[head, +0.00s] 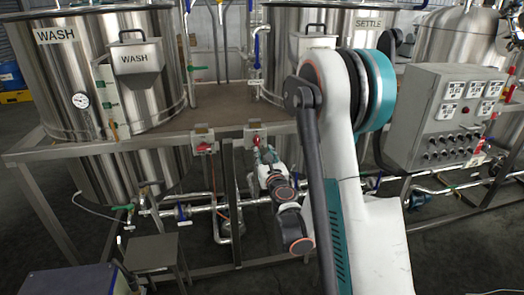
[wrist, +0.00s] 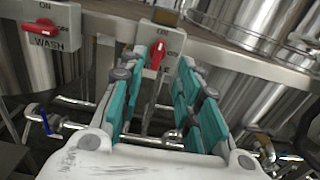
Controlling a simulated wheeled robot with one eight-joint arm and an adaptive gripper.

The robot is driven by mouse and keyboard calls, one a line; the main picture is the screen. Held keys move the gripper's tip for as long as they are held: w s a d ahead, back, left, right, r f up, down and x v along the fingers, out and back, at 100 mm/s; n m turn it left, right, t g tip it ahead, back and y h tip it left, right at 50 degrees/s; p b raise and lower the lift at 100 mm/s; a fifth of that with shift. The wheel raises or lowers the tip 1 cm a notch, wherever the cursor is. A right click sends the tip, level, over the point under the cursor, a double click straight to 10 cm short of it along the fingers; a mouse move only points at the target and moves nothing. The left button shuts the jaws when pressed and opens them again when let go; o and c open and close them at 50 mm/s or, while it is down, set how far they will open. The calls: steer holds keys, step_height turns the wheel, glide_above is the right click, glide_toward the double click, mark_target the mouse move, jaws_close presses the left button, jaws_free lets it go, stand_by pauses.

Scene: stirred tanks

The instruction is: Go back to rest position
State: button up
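My gripper (wrist: 162,60) has teal fingers that stand apart, one on each side of a red switch handle (wrist: 158,53) on a grey plate marked ON. The handle points roughly up and down. I cannot tell whether a finger touches it. In the head view my gripper (head: 264,158) is stretched forward, low at the frame's front rail, just below that red switch (head: 254,138). My arm spans the middle of the head view and hides part of the rail.
A second red switch (wrist: 42,32), labelled WASH, lies crosswise to the left. The WASH tank (head: 60,75) and SETTLE tank (head: 350,22) stand behind the rail. A grey control box (head: 408,125) is at right, a small metal stand (head: 152,252) lower left. Pipes run below.

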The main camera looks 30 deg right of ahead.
steer(key=shift+s, duration=0.25)
stand_by(0.3)
steer(key=s+a+r+m+g+p, duration=0.1)
steer(key=s+a+r+m, duration=0.35)
steer(key=r+m, duration=0.4)
steer(key=s+a+r+m+g+p, duration=0.1)
steer(key=s+a+r+m, duration=0.2)
steer(key=s+r+m, duration=0.45)
steer(key=s+a+f+m+g+y, duration=0.1)
steer(key=s+a+f+m+g, duration=0.1)
steer(key=s, duration=0.5)
steer(key=s+a+f+m+g+y+b, duration=0.1)
steer(key=s+a+f+m+g+y, duration=0.1)
steer(key=s+a+f+m, duration=0.3)
steer(key=s+a+f+m+g+y+b, duration=0.1)
steer(key=s+a+f+m+g+y, duration=0.1)
steer(key=s+m, duration=0.7)
steer(key=a+f+m+g, duration=0.1)
steer(key=a+g, duration=0.1)
steer(key=a, duration=0.1)
steer(key=shift+a+f, duration=0.2)
steer(key=shift+a, duration=0.1)
